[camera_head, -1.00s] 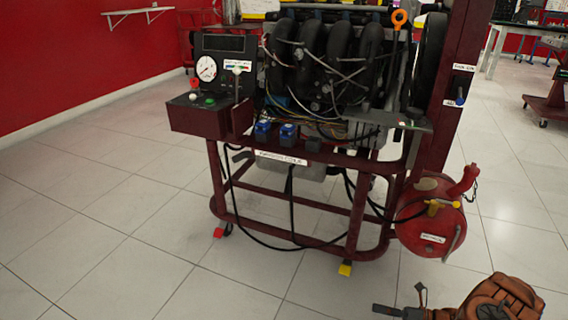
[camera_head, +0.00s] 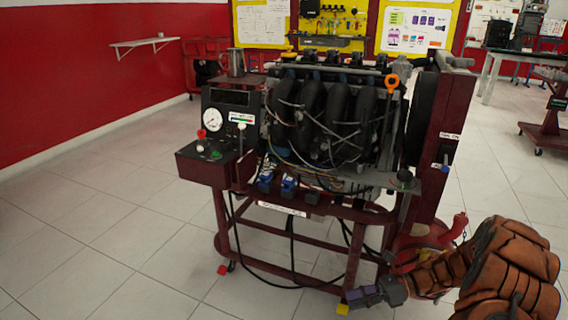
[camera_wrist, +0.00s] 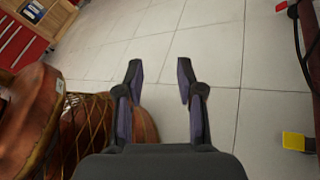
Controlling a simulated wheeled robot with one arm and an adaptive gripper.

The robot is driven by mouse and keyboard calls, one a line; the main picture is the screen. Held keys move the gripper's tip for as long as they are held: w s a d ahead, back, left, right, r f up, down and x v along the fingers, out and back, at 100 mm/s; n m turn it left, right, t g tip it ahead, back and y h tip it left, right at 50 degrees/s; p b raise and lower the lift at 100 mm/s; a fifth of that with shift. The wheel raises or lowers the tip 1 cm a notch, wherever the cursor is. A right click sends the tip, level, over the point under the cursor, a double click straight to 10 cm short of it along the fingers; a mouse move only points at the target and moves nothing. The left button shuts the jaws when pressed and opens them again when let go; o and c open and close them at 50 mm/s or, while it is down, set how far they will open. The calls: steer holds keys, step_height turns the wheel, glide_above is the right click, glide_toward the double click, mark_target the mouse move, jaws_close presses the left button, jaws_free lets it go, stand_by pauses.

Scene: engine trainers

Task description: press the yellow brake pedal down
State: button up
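The yellow brake pedal (camera_head: 342,309) is at floor level under the front right foot of the dark red engine stand (camera_head: 300,280). In the wrist view the yellow pedal (camera_wrist: 293,141) is at the right edge, well to the right of my fingers. My gripper (camera_head: 362,297) appears just above and right of the pedal in the head view. In the wrist view my gripper (camera_wrist: 160,78) is open, with nothing between its purple-padded fingers and bare floor tiles beyond. It is not touching the pedal.
A red pedal (camera_head: 222,270) is at the stand's left foot. A red tool cabinet (camera_wrist: 30,30) is at the wrist view's upper left. The tiled floor left of the stand is clear.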

steer(key=s+a+r+n+g+h+p, duration=0.15)
steer(key=s+r+n+p, duration=0.3)
steer(key=r, duration=0.55)
steer(key=s+a+r+n+g+h+p, duration=0.1)
steer(key=s+a+r+n+h+p, duration=0.25)
steer(key=r+p, duration=0.45)
steer(key=s+a+r+n+g+h+p, duration=0.1)
steer(key=s+a+r+n+h+p, duration=0.3)
steer(key=r, duration=0.8)
steer(key=s+d+r+n+t+h+p, duration=0.1)
steer(key=s+d+r+n+h+p, duration=0.2)
steer(key=s+r+p, duration=0.6)
steer(key=s+d+r+n+t+h+p, duration=0.2)
steer(key=s+r+n+p, duration=0.5)
steer(key=r, duration=0.8)
steer(key=s+d+h+p, duration=0.1)
steer(key=s+d+p, duration=0.1)
steer(key=shift+s+d+r, duration=0.25)
steer(key=shift+s+d, duration=0.1)
steer(key=shift+s, duration=0.05)
